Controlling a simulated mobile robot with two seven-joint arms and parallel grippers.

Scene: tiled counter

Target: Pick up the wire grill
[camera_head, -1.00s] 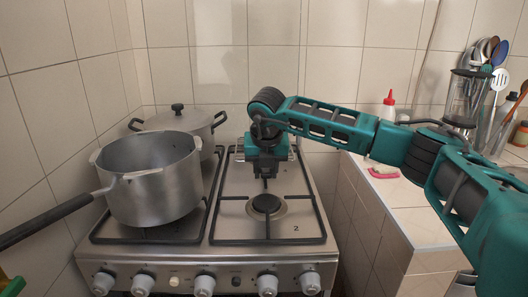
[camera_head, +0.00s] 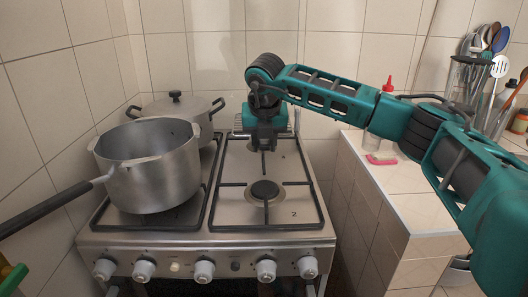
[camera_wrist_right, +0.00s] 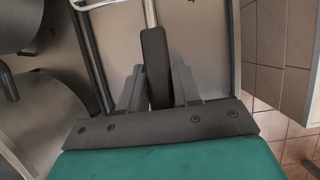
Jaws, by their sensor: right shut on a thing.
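The wire grill (camera_head: 240,121) is a pale wire rack at the back right of the stove, seen mostly hidden behind my right gripper. In the right wrist view its dark handle (camera_wrist_right: 154,50) lies between the two fingers, with a metal rod and a bit of bent wire frame at the top. My right gripper (camera_head: 264,147) points down over the rear right of the stove and is shut on this handle. It also shows in the wrist view (camera_wrist_right: 156,85). How far the grill is above the grate cannot be told exactly.
A large open pot (camera_head: 152,172) with a long dark handle stands front left on the stove (camera_head: 205,243). A lidded pot (camera_head: 178,108) is behind it. The front right burner (camera_head: 264,190) is bare. The counter at right holds a red-capped bottle (camera_head: 386,88), a pink item (camera_head: 380,159) and utensils.

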